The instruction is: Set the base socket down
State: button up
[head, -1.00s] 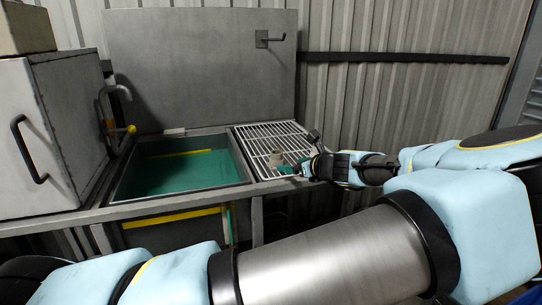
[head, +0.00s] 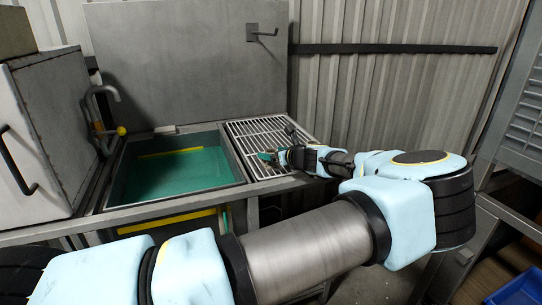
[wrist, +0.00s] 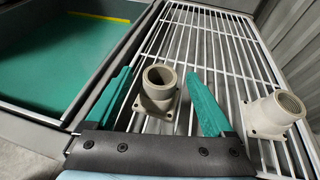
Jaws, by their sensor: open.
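My gripper (wrist: 158,80) is open, its two green fingers spread low over the white wire rack. A beige socket (wrist: 157,90) with a round open top and a square flanged foot stands upright on the rack, between the fingers in the picture, with gaps on both sides. A second, similar beige socket (wrist: 273,114) rests on the rack to the right, outside the fingers. The frames do not show which one is the base socket. In the head view, my gripper (head: 268,158) is over the rack (head: 262,127); I cannot make out either socket there.
A sink-like basin with a green floor (head: 180,176) lies left of the rack. A grey metal box with a black handle (head: 40,130) stands further left. A tall grey panel (head: 185,70) rises behind. A blue bin (head: 515,290) is at the lower right.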

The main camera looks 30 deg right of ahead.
jog(key=shift+x, duration=0.75)
jog(key=shift+c, duration=0.4)
grip_shut()
